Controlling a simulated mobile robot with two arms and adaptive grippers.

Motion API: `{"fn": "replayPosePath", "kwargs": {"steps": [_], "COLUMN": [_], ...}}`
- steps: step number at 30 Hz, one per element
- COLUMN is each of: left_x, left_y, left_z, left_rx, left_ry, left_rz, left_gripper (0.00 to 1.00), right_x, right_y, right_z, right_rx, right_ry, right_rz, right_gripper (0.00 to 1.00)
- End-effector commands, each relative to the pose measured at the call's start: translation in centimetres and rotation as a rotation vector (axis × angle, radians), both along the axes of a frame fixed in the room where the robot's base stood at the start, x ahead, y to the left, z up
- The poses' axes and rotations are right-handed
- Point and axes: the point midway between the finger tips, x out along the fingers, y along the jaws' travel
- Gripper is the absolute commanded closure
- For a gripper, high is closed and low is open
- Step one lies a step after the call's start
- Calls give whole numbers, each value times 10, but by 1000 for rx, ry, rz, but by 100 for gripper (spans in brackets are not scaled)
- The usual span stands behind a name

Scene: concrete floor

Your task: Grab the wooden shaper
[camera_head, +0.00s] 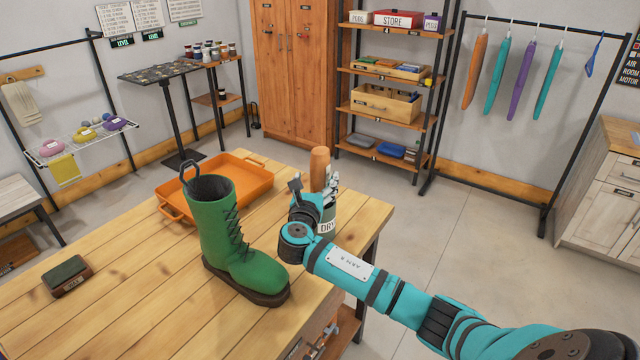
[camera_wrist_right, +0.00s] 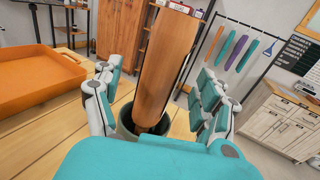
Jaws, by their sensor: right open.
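The wooden shaper (camera_head: 320,166) is a smooth brown wooden piece standing upright in a dark container labelled "DRY" (camera_head: 327,226) near the table's right edge. In the right wrist view the shaper (camera_wrist_right: 166,65) rises, slightly tilted, out of the container's round mouth (camera_wrist_right: 127,122). My right gripper (camera_head: 324,190) is at the shaper, just above the container. Its fingers stand open on both sides of the shaper, with gaps visible in the wrist view. The shaper's lower end is hidden inside the container. My left gripper is out of view.
A green rubber boot (camera_head: 228,235) stands left of my right gripper, close to it. An orange tray (camera_head: 237,190) lies behind the boot. A small dark green brush or block (camera_head: 66,276) lies at the left. The table's front middle is clear.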

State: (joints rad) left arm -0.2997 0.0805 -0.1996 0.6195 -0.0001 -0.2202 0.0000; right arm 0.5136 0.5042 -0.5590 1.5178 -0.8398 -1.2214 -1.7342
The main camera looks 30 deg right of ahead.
Motion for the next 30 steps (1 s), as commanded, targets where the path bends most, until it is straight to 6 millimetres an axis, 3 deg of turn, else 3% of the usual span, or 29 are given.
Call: {"fn": "replayPosePath", "kwargs": {"steps": [8,17,30], "left_x": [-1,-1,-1], "left_y": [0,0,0], "left_z": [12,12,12], "left_rx": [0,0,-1], "left_ry": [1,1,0], "left_rz": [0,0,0], "left_gripper": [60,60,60], "right_x": [26,30,30], "right_y": [-30,-34,-33], "right_z": [-4,-6,-6], "right_rx": [-1,0,0], "right_ry": [0,0,0], "right_rz": [-2,0,0], "right_gripper": [25,25,81]}}
